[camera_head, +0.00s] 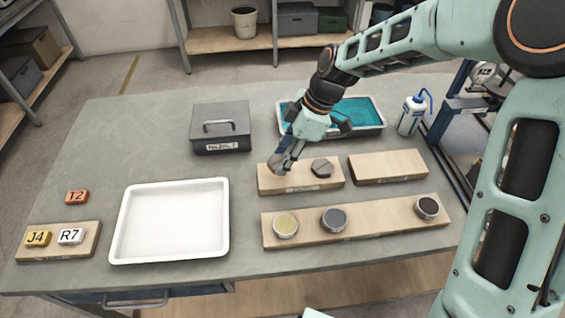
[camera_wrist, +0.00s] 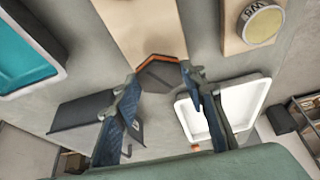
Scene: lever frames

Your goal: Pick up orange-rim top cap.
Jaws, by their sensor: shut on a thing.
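The orange-rim top cap (camera_wrist: 160,75) is a dark six-sided cap with an orange edge in the wrist view. It sits between the two fingers of my gripper (camera_wrist: 160,83), which are shut on it. In the head view my gripper (camera_head: 283,163) is over the left end of the back middle wooden block (camera_head: 300,184), and its fingers hide most of the held cap. I cannot tell whether the cap touches the block. A second dark six-sided cap (camera_head: 322,167) stands on the same block, just right of my gripper.
A front wooden block (camera_head: 385,223) bears several round jars. A bare block (camera_head: 390,166) is at the right. A white tray (camera_head: 122,225) lies left, a grey lidded box (camera_head: 202,130) behind. A teal-filled tray (camera_head: 372,113) and a bottle (camera_head: 411,115) stand at the back.

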